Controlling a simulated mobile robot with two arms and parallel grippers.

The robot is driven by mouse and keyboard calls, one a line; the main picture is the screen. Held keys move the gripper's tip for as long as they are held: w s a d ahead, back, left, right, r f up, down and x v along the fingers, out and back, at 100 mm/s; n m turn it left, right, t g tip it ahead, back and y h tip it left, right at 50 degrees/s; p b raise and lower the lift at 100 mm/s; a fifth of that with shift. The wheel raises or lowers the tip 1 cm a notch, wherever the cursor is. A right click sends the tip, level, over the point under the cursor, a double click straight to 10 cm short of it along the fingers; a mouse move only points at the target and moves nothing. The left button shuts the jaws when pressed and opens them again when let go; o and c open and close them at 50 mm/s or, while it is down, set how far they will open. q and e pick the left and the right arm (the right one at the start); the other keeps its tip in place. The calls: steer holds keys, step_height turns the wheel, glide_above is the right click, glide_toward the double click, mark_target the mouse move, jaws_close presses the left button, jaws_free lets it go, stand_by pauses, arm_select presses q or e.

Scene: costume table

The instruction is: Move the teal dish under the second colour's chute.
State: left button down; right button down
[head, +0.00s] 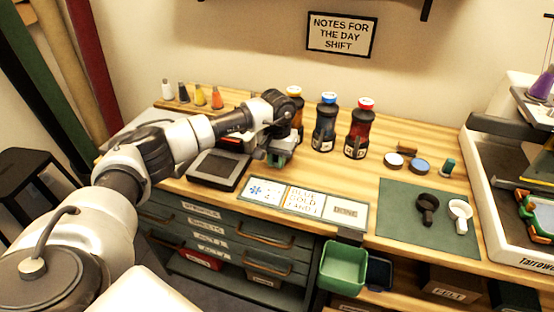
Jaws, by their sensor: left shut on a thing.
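My left arm reaches from the left to the middle of the table. My left gripper (277,157) is shut on a small greenish-teal thing (279,159), probably the teal dish, in front of the orange-capped bottle. The gripper hides most of its shape. Pale marks show low on the blue-capped and red-capped bottles; I cannot make out chutes. A card strip (304,202) with a snowflake and lettering lies in front. My right gripper is not in view.
A black pad (217,170) lies left of the gripper. Round tins (393,160) and a dark green mat (428,228) lie to the right. A green bin (343,266) sits at the front edge. A large white-framed machine (490,190) fills the far right.

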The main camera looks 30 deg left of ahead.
arm_select(q)
steer(key=shift+f+b, duration=0.6)
steer(key=shift+f, duration=0.05)
stand_by(1.0)
steer(key=c, duration=1)
jaws_free()
steer(key=shift+r+p, duration=1.4)
steer(key=shift+r, duration=0.9)
